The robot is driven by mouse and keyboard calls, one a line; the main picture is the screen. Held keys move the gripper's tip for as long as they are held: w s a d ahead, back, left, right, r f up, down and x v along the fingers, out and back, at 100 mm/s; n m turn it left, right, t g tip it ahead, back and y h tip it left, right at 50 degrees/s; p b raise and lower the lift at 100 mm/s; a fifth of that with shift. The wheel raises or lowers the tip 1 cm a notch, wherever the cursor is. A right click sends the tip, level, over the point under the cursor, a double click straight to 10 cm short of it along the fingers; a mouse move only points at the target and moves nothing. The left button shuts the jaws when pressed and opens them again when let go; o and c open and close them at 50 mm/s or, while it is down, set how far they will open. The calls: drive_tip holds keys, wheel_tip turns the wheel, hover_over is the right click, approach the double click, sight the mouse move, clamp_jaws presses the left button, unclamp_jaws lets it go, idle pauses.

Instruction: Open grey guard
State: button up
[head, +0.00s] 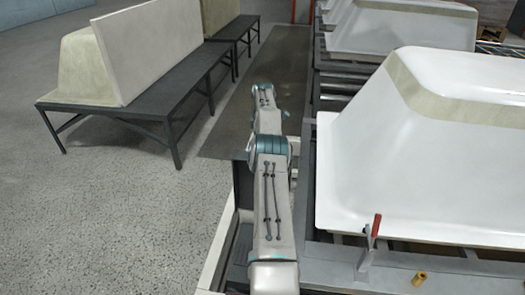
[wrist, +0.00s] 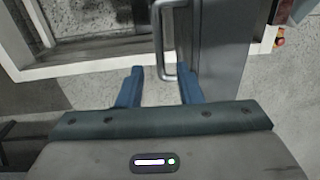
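The grey guard (wrist: 215,50) shows in the wrist view as a flat upright panel right of centre. The lower end of the handle appears between the fingertips, closer to the right finger. I cannot tell whether they touch. In the head view my arm stretches away along the walkway, and its gripper cannot be made out. The guard cannot be clearly identified there.
White tub shells (head: 425,150) on frames line the right side. A red-handled clamp (head: 374,232) stands on the near frame. Dark benches (head: 150,105) with pale shells stand at left. Speckled floor (head: 110,220) is clear at lower left. A pale frame edge (wrist: 90,65) crosses the wrist view.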

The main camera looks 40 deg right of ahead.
wheel_tip(320, 180, up, 8)
drive_tip(key=p, duration=0.9)
drive_tip(key=shift+w+p, duration=0.2)
drive_tip(key=shift+p, duration=0.2)
drive_tip(key=w+a+r, duration=0.4)
drive_tip(key=a+r, duration=0.3)
drive_tip(key=r, duration=0.1)
drive_tip(key=s+a+r+m+t+h, duration=0.1)
drive_tip(key=s+a+r+m+t, duration=0.2)
drive_tip(key=a+r, duration=1.55)
drive_tip(key=s+a+r+m, duration=0.1)
drive_tip(key=s+a+m, duration=0.1)
drive_tip(key=s+a, duration=1.4)
drive_tip(key=s+a+f+m, duration=0.1)
drive_tip(key=s+a+f, duration=0.1)
drive_tip(key=s, duration=0.6)
drive_tip(key=s+a+f+m, duration=0.1)
drive_tip(key=s+a+f, duration=0.2)
drive_tip(key=s, duration=0.5)
drive_tip(key=shift+s+f+m+t, duration=0.3)
drive_tip(key=shift+f+t, duration=0.1)
drive_tip(key=shift+f, duration=0.2)
